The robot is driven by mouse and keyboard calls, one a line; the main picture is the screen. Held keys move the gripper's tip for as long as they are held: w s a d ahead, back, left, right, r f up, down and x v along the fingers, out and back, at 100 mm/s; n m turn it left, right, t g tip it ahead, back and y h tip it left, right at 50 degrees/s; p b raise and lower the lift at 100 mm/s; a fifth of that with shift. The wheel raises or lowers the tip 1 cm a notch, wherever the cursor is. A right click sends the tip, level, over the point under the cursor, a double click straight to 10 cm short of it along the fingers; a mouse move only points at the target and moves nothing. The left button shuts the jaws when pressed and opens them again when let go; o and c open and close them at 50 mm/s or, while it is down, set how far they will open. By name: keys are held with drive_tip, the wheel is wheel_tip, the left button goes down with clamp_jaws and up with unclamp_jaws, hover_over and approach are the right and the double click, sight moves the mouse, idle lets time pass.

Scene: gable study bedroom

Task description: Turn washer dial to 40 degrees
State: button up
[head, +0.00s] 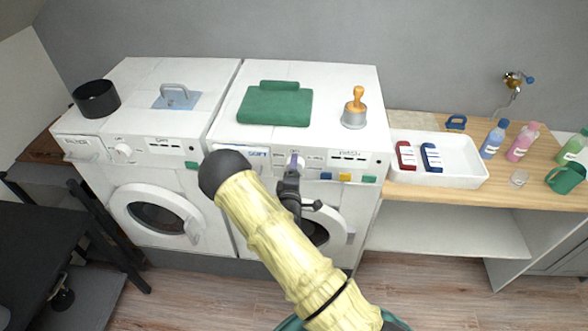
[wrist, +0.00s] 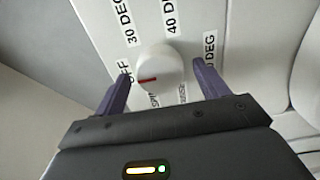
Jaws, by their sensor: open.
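The washer dial (wrist: 160,70) is a round white knob with a short red mark on its left side, towards the OFF label (wrist: 123,72). The 40 DEG label (wrist: 172,14) is above the dial, with 30 DEG (wrist: 125,20) to its left. My gripper (wrist: 162,86) is open, with one purple finger on each side of the dial and a gap on both sides. In the head view the dial (head: 296,160) is on the right machine's front panel, and my gripper (head: 291,185) is just in front of it, partly hidden by my arm.
A second machine (head: 148,140) stands at the left. At the right, a wooden counter (head: 505,192) holds a white tray (head: 440,178) and several bottles.

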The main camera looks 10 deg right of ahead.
drive_tip(key=c, duration=1)
drive_tip(key=shift+o, duration=0.2)
drive_tip(key=shift+f+m+b, duration=0.15)
drive_tip(key=shift+m+b, duration=0.25)
drive_tip(key=shift+b, duration=0.2)
drive_tip(key=shift+s+m+b, duration=0.1)
drive_tip(key=shift+m+b, duration=11.5)
drive_tip(key=shift+b, duration=3.2)
